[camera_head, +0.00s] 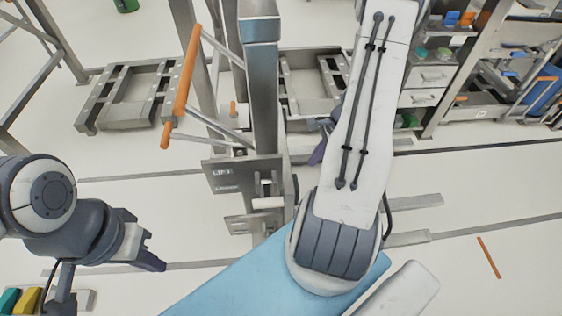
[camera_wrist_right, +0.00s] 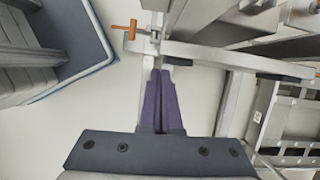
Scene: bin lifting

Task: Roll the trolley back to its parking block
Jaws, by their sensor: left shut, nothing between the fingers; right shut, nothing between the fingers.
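A grey metal lifting trolley with a tall column (camera_head: 262,95) and an orange push bar (camera_head: 187,72) stands in the middle of the head view. Its plate (camera_head: 240,175) carries a "LIFT" label. My right gripper (camera_head: 318,152) is partly hidden behind my right arm, just right of the column. My left gripper (camera_head: 150,262) is shut and empty at lower left, away from the trolley. I cannot tell which thing is the parking block.
Low grey floor frames (camera_head: 130,92) lie behind the column on both sides. Flat grey bars (camera_head: 412,203) lie on the floor at right. A blue panel (camera_head: 235,285) fills the bottom middle. Shelves and drawers (camera_head: 430,78) stand at upper right. Open floor shows at right.

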